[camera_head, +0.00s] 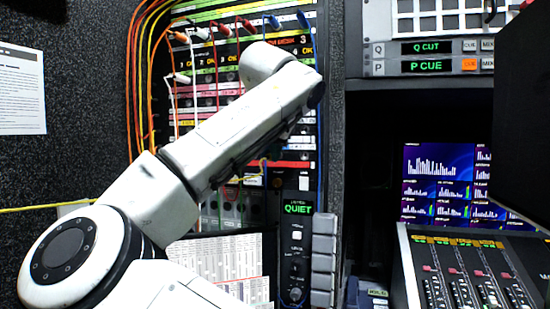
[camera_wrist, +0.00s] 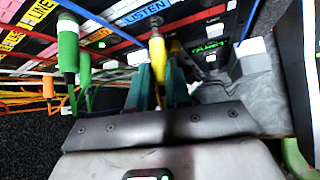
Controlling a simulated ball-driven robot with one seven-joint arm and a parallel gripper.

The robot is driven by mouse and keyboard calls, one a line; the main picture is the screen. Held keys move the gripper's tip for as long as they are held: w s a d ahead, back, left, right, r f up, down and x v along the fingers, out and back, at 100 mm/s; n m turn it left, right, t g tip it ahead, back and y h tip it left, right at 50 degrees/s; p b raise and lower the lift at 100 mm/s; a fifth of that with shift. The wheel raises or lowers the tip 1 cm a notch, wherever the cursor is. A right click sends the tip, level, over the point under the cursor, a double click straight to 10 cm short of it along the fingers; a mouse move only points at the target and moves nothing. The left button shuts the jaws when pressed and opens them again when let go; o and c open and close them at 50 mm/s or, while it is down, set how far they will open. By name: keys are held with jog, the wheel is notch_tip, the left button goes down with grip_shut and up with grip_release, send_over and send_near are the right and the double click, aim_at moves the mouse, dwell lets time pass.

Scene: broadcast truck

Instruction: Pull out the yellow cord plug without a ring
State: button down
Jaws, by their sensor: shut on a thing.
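In the wrist view the yellow plug (camera_wrist: 158,62) stands between the two teal fingers of my gripper (camera_wrist: 160,85), which is shut on it. A pale metallic part shows at the plug's upper end, against the labelled patch panel (camera_wrist: 110,30). I cannot tell how far its tip sits in a socket. In the head view my arm crosses in front of the panel (camera_head: 205,105) and hides much of it. A short yellow cord piece (camera_head: 250,178) shows below the arm.
Green plugs (camera_wrist: 68,48) and an orange plug (camera_wrist: 48,84) are left of my gripper. Red plugs (camera_head: 223,27) and orange cords (camera_head: 146,60) are at the panel's upper left. The QUIET unit (camera_head: 297,208) and a mixing desk (camera_head: 470,265) stand to the right.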

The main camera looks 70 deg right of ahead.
jog(key=shift+s+a, duration=0.1)
jog(key=shift+a, duration=0.6)
dwell(0.6)
jog(key=shift+s+a+b, duration=0.1)
jog(key=shift+a+b, duration=0.65)
jog(key=shift+a, duration=0.8)
jog(key=shift+a, duration=0.15)
jog(key=shift+s+a+b, duration=0.15)
jog(key=shift+a+b, duration=0.35)
jog(key=shift+a, duration=0.85)
